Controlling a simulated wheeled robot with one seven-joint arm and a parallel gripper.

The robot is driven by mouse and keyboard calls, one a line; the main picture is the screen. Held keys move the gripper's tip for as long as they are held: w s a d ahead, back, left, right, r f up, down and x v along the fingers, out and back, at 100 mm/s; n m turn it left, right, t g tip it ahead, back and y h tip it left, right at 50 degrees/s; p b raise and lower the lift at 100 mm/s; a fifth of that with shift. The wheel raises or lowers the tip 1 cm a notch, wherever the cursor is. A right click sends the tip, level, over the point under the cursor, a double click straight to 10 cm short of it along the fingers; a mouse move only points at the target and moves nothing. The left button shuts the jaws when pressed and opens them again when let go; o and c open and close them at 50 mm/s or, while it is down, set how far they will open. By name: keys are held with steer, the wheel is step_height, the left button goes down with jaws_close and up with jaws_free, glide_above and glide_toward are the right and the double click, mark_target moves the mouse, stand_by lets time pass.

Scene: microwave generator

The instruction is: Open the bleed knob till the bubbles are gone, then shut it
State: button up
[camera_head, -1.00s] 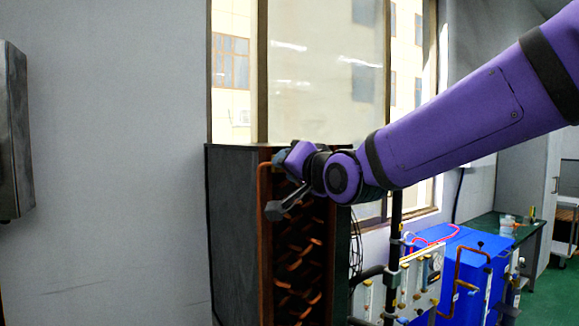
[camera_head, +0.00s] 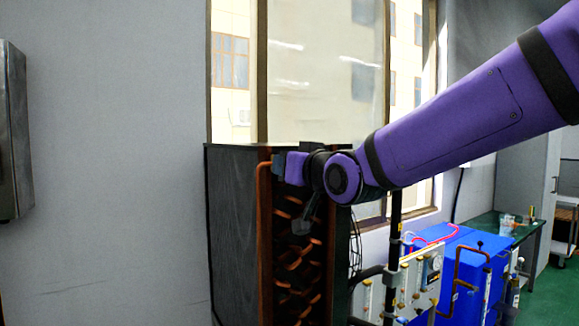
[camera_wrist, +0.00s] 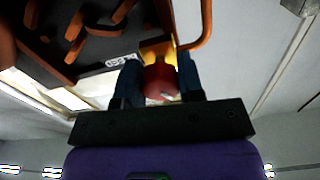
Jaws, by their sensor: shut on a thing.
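The bleed knob (camera_wrist: 161,82) is red and sits on a brass-yellow fitting (camera_wrist: 157,48) in the wrist view. A copper pipe (camera_wrist: 203,28) runs beside that fitting. My gripper (camera_wrist: 160,78) has its two dark fingers on either side of the knob, shut on it. In the head view my gripper (camera_head: 278,163) is at the upper front of the dark cabinet (camera_head: 235,230) with copper coils (camera_head: 295,265). The knob is hidden there behind the gripper. I cannot make out any bubbles in either view.
A blue unit (camera_head: 450,262) with copper piping and a gauge panel (camera_head: 420,280) stands at lower right, under my arm. A window (camera_head: 320,75) is behind the cabinet. A grey metal box (camera_head: 14,130) hangs on the left wall. Floor space left of the cabinet looks clear.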

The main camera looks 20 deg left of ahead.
steer(key=shift+f, duration=0.15)
steer(key=o, duration=0.9)
steer(key=shift+o, duration=0.2)
steer(key=v, duration=1.1)
